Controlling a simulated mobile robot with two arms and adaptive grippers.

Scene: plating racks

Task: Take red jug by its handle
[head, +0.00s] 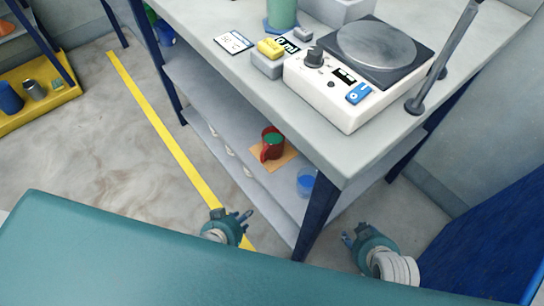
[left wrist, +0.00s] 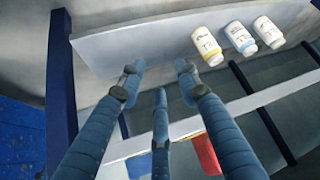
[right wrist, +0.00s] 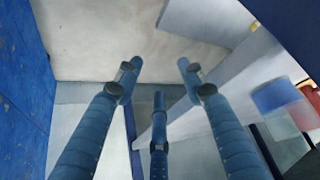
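The red jug (head: 264,154) stands upright on the lower shelf of the bench, with green showing at its top. It sits on a tan mat (head: 286,158). A red shape that looks like the jug shows low in the left wrist view (left wrist: 206,153) and at the right edge of the right wrist view (right wrist: 309,97). Its handle is hard to make out. My left gripper (head: 241,219) is open and empty, in front of the shelf and apart from the jug. My right gripper (head: 356,236) is open and empty, farther right beyond the bench leg.
A blue translucent cup (head: 306,182) stands right of the jug, near the blue bench leg (head: 318,215). Several small white bottles, including one (left wrist: 207,46), line the shelf's front. The benchtop (head: 345,150) overhangs the shelf and carries a hotplate stirrer (head: 330,95). Floor in front is clear.

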